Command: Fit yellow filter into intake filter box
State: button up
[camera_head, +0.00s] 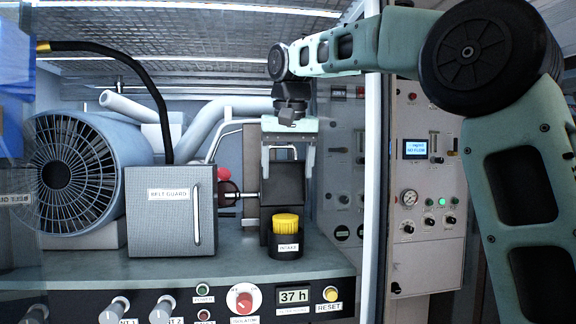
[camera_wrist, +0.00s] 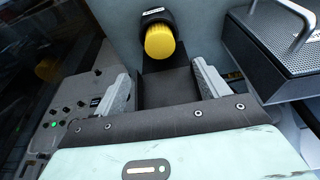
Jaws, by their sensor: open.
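The yellow filter (camera_head: 286,222) is a ribbed yellow cylinder standing upright in the black round holder labelled INTAKE (camera_head: 286,246), with its top part showing above the rim. In the wrist view the yellow filter (camera_wrist: 161,42) shows ahead of my fingers, with the black intake box (camera_wrist: 154,16) around its far end. My gripper (camera_head: 289,172) is above the filter, pointing down, fingers apart and empty. In the wrist view my gripper (camera_wrist: 160,88) has a finger on each side and a clear gap between them. The filter's lower part is hidden inside the holder.
A dark box (camera_head: 283,184) stands just behind my fingers. The grey BELT GUARD box (camera_head: 172,212) with its handle is to the left, beside a large fan (camera_head: 62,172). A red knob (camera_head: 223,174) on a valve is between. The front shelf (camera_head: 320,262) is bare to the right.

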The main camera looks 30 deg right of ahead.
jog(key=s+a+f+n+g+y, duration=0.1)
jog(key=s+a+f+n, duration=0.4)
jog(key=a+f, duration=0.45)
jog(key=s+a+f+n+g+y, duration=0.1)
jog(key=s+a+f+n, duration=0.2)
jog(key=s+a+f, duration=0.6)
jog(key=s+a+f+n+g, duration=0.1)
jog(key=s+f+n, duration=0.3)
jog(key=s+f, duration=0.9)
jog(key=s, duration=0.4)
jog(key=shift+a+f, duration=0.25)
jog(key=shift+f, duration=0.05)
notch_tip(320, 180, down, 12)
jog(key=b, duration=1.2)
